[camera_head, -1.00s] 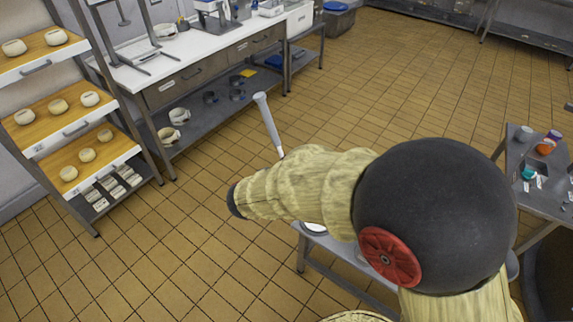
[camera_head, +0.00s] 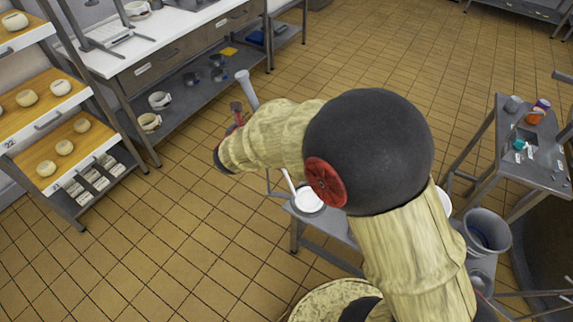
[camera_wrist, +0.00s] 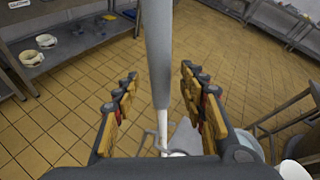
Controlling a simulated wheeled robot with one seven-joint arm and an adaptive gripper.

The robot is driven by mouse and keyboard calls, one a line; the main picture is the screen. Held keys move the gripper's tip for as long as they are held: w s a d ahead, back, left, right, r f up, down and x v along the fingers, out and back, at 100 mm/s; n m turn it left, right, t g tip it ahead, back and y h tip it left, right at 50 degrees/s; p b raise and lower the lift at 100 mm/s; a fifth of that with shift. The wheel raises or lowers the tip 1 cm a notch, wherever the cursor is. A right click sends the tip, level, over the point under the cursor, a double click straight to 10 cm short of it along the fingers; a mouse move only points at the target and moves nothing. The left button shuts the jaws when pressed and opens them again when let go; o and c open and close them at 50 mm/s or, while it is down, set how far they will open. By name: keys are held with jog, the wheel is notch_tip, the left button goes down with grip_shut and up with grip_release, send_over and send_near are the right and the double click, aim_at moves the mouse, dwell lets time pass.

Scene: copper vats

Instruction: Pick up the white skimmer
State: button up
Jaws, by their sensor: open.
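The white skimmer has a long grey grip (camera_head: 247,90), a thin white shaft (camera_head: 287,180) and a round white head (camera_head: 308,200) at a small grey table. Its handle stands up steeply, and my arm hides its middle in the head view. In the wrist view the grey handle (camera_wrist: 157,45) rises between the two fingers of my gripper (camera_wrist: 159,73). The fingers are open, with a visible gap on either side of the handle. The head is mostly hidden behind the gripper body there. My gripper (camera_head: 237,118) is partly visible beside the handle in the head view.
The small table (camera_head: 335,225) is partly covered by my arm. A grey bucket (camera_head: 487,232) stands to its right. A workbench (camera_head: 175,45) and a rack of cheeses (camera_head: 50,130) are at the left. A side table (camera_head: 505,165) is at the right. Tiled floor is open between them.

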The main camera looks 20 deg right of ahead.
jog(key=shift+x, duration=1.25)
jog(key=shift+s, duration=0.1)
jog(key=shift+c, duration=0.2)
grip_shut()
jog(key=shift+r, duration=0.1)
